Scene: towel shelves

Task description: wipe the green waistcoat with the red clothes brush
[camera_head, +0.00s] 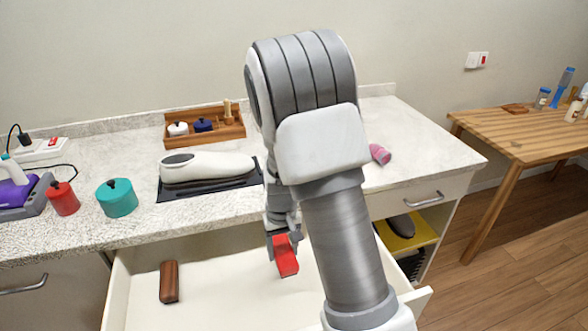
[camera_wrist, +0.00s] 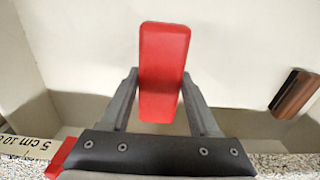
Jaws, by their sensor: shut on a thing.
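My gripper (camera_head: 281,240) is shut on the red clothes brush (camera_head: 287,258) and holds it over the open drawer. In the wrist view the red brush (camera_wrist: 164,50) stands between the two fingers (camera_wrist: 160,80), its far end reaching past the fingertips. I cannot tell from these views whether the brush touches the drawer floor. My arm hides part of the counter and the drawer's right side. I see no green waistcoat in either view.
The open drawer (camera_head: 225,290) holds a brown wooden brush (camera_head: 169,282) at its left. On the counter (camera_head: 100,235) stand a teal pot (camera_head: 117,199), a red pot (camera_head: 63,199), a white padded form (camera_head: 208,167) and a wooden tray (camera_head: 233,133). A wooden table (camera_head: 530,130) stands at right.

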